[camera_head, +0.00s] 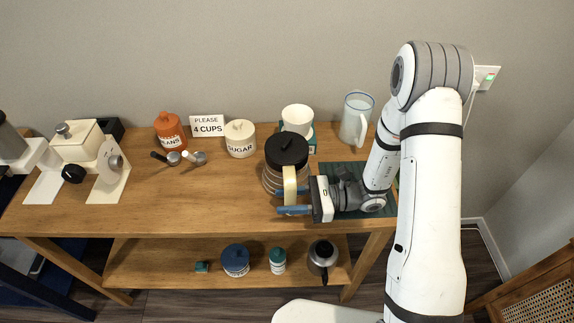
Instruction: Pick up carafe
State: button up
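The carafe (271,180) is a glass jug with a black lid (286,150) and a cream handle (289,184) that faces the table's front edge. It stands on the wooden table, right of the middle. My gripper (292,200) reaches in from the right with two blue fingers. The fingers are apart, one behind and one in front of the handle's lower part. I see no clear contact, though the handle partly hides the rear finger.
A white cup (297,118) stands close behind the carafe, with a clear pitcher (356,119) to its right. A sugar jar (240,138) is to the left. A green mat (330,170) lies at the right. The table's front left (190,215) is clear.

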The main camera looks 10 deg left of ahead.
jog(key=shift+s+a, duration=0.2)
jog(key=shift+a, duration=0.4)
jog(key=shift+c, duration=0.5)
grip_shut()
